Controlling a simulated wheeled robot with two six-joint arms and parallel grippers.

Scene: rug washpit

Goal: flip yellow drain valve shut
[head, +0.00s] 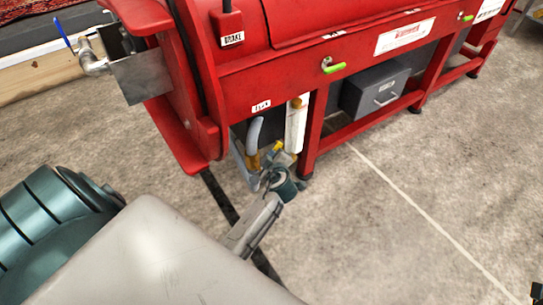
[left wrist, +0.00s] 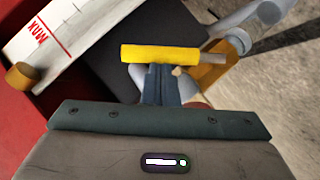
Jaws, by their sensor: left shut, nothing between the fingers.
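The yellow drain valve handle (left wrist: 160,54) is a short bar with a bare metal end at its right, lying crosswise in the left wrist view. In the head view the yellow handle (head: 277,147) is small, low under the red machine, beside a yellow fitting and grey hose. My left gripper (left wrist: 160,78) is shut and empty, its fingertips right at the near side of the handle's middle; I cannot tell whether they touch. In the head view the left gripper (head: 274,172) is just below the valve, partly hidden by its own wrist.
The red machine (head: 265,90) overhangs the valve, with a red leg (head: 312,135) to its right. A white level tube (head: 296,122), marked MAX in the wrist view, stands close by. A grey drawer box (head: 372,95) sits on the lower shelf. Open concrete floor lies right.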

